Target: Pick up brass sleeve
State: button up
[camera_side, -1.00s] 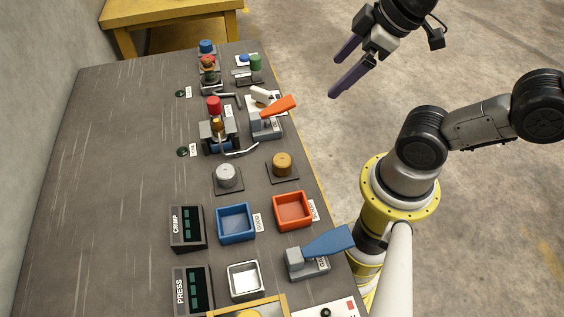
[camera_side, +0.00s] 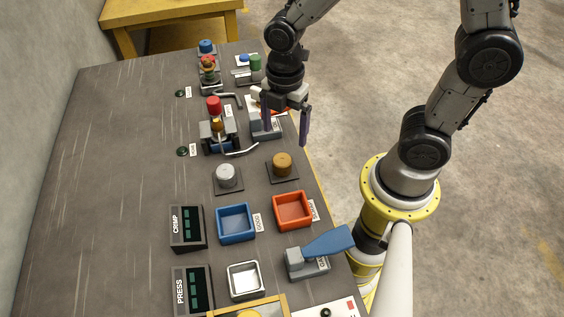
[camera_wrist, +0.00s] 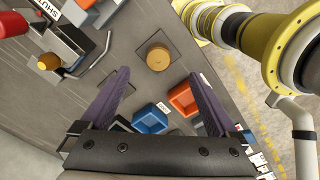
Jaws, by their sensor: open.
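The brass sleeve (camera_side: 282,163) looks like a short brass-brown cylinder standing upright on a dark square pad (camera_side: 283,177) near the table's right edge. In the wrist view the brass sleeve (camera_wrist: 158,57) shows ahead of the fingers, in the upper middle. My gripper (camera_side: 286,137) is open and empty, with its purple fingers pointing down. It is above and beyond the sleeve in the side view, near the grey clamp by the table edge. In the wrist view my gripper (camera_wrist: 163,92) has its two fingers wide apart, and nothing is between the tips.
A silver cylinder (camera_side: 226,175) stands on a pad left of the sleeve. A blue bin (camera_side: 236,239) and an orange-red bin (camera_side: 293,226) are nearer. A press with a red knob (camera_side: 214,105) stands farther back. The table's left side is clear.

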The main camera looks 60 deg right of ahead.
send_over(282, 159)
jog(key=f, duration=0.4)
jog(key=shift+s+d+f, duration=0.15)
jog(key=shift+d+f, duration=0.15)
jog(key=shift+f, duration=0.1)
jog(key=shift+a+f, duration=0.2)
jog(key=shift+f, duration=1.15)
jog(key=shift+a+f, duration=0.15)
jog(key=shift+f, duration=1.2)
jog(key=c, duration=1.5)
jog(key=shift+r, duration=0.15)
